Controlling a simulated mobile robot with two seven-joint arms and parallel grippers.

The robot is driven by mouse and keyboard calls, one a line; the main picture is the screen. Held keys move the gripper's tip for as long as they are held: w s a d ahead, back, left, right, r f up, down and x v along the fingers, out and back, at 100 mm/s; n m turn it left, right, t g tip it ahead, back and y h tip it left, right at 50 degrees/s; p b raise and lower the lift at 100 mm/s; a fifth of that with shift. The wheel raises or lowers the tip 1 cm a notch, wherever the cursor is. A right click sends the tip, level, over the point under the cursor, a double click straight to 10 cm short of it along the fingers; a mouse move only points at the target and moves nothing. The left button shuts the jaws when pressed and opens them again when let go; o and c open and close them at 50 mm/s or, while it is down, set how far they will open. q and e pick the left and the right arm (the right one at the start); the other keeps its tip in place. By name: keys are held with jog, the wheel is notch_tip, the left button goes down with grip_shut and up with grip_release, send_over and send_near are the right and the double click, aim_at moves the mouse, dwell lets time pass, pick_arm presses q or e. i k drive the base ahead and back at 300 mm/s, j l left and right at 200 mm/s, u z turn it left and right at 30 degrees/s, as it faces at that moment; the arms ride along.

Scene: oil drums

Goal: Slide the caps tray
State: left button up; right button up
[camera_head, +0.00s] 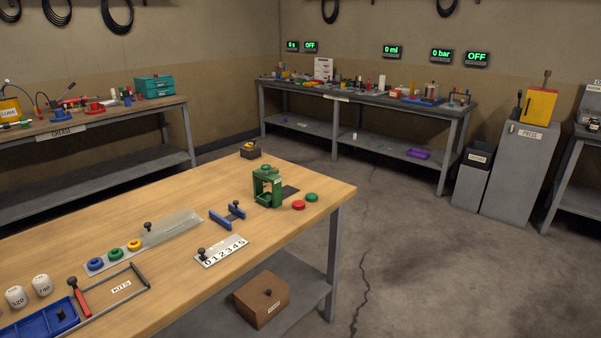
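A long, flat grey tray (78,268) lies on the near wooden table (60,230). A blue cap (95,264), a green cap (115,254) and a yellow cap (134,245) sit on it in a row, each ring-like with a dark centre. A pale, see-through plate (180,226) with a black knob (148,227) lies at its far right end; I cannot tell whether it covers more caps. Neither of my grippers is in view.
A number strip (221,251), a blue bracket (228,218), a green press-like device (268,188) and two loose caps, red (298,205) and green (311,197), stand to the right. A blue bin (40,318) and white containers (15,297) are at front left.

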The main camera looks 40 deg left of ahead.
aim_at(265, 198)
jog(key=i+l+u, duration=0.1)
jog(key=i+u, duration=0.35)
jog(key=i+l+u, duration=0.3)
jog(key=i+u, duration=0.15)
jog(key=i+l+u, duration=0.15)
jog(key=u, duration=0.2)
jog(key=i+l+u, duration=0.2)
jog(key=u, duration=0.15)
jog(key=i+l+u, duration=0.15)
jog(key=u, duration=0.15)
jog(key=l, duration=0.1)
